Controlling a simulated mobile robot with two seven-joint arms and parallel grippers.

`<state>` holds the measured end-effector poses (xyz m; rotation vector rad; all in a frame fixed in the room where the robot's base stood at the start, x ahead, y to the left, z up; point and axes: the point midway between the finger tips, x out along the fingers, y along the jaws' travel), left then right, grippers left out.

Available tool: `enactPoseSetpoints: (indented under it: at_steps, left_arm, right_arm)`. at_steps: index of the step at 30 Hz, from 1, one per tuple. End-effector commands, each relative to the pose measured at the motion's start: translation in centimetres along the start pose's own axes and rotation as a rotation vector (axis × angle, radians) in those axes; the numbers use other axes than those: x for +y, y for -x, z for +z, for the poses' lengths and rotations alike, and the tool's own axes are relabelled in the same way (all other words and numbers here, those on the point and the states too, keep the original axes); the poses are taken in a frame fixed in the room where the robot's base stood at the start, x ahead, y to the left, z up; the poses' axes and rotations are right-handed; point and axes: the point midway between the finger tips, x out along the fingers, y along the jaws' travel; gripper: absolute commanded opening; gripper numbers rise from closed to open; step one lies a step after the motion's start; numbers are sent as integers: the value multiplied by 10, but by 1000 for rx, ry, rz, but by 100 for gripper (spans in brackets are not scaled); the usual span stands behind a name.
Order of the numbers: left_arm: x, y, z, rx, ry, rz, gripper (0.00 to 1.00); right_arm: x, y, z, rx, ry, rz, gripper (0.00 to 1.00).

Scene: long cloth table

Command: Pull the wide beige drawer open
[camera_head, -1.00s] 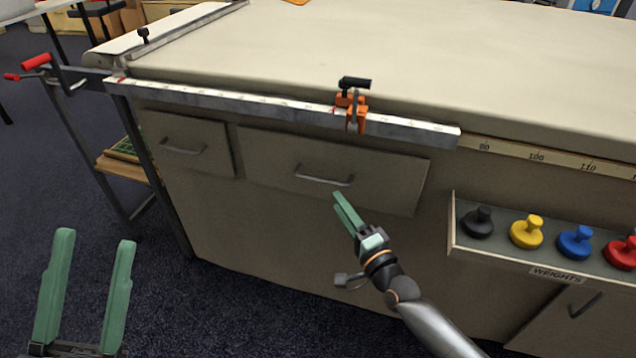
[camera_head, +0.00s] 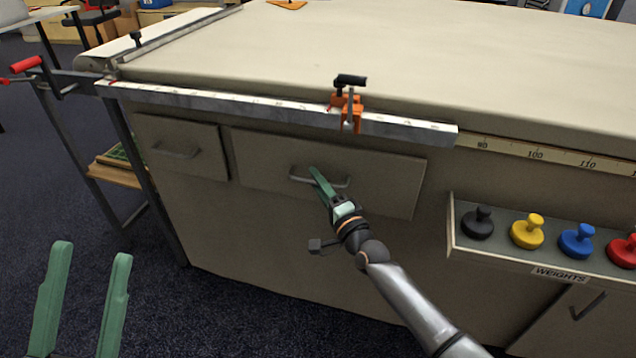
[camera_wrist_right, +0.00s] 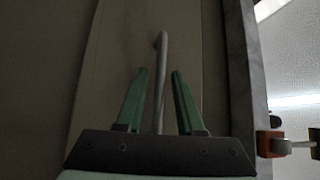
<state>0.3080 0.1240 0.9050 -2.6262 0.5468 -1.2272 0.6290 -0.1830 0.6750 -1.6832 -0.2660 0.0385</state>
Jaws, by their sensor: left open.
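The wide beige drawer (camera_head: 385,180) is in the upper front of the cabinet, below the metal rail, and looks shut. Its silver bar handle (camera_head: 336,183) is partly covered by my right gripper (camera_head: 314,170). In the right wrist view the handle (camera_wrist_right: 161,75) runs between the two green fingers of my right gripper (camera_wrist_right: 160,75), which are apart with a gap on each side of the bar. My left gripper (camera_head: 92,250) is open and empty at the lower left, over the floor, well away from the drawer.
A smaller drawer (camera_head: 178,150) is to the left. An orange clamp (camera_head: 347,108) sits on the rail (camera_head: 240,104) above the wide drawer. A weights shelf (camera_head: 520,259) with black, yellow, blue and red weights juts out at the right.

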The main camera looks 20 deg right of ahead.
Motion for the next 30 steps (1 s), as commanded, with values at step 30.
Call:
enactPoseSetpoints:
  at_steps: [30]
  left_arm:
    - [0, 0, 0, 0, -2, 2, 50]
  right_arm:
    - [0, 0, 0, 0, 0, 0, 0]
